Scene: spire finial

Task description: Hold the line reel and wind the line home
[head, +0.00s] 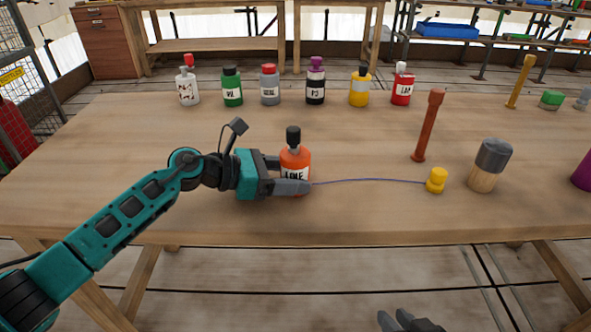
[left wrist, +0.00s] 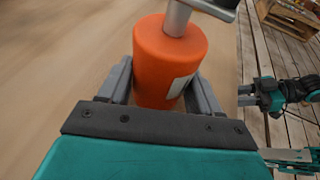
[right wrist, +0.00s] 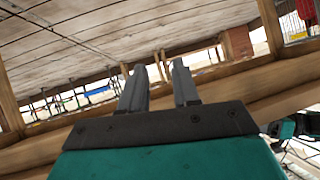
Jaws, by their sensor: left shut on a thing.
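The line reel (head: 295,160) is an orange bottle-shaped body marked LINE with a dark knob on top. It stands upright on the table, left of centre. My left gripper (head: 283,175) is shut around its sides. The left wrist view shows the orange body (left wrist: 168,65) between the fingers, with a grey metal crank (left wrist: 180,15) on top. A thin purple line (head: 370,180) runs from the reel to a small yellow peg (head: 436,180) on the right. My right gripper (head: 408,322) is below the table's front edge; the right wrist view shows its fingers (right wrist: 160,90) apart and empty.
Several labelled bottles (head: 270,86) stand along the back of the table (head: 150,130). A reddish-brown post (head: 428,125) and a grey-topped wooden mallet-like piece (head: 490,165) stand near the yellow peg. The tabletop between the reel and the peg is clear except for the line.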

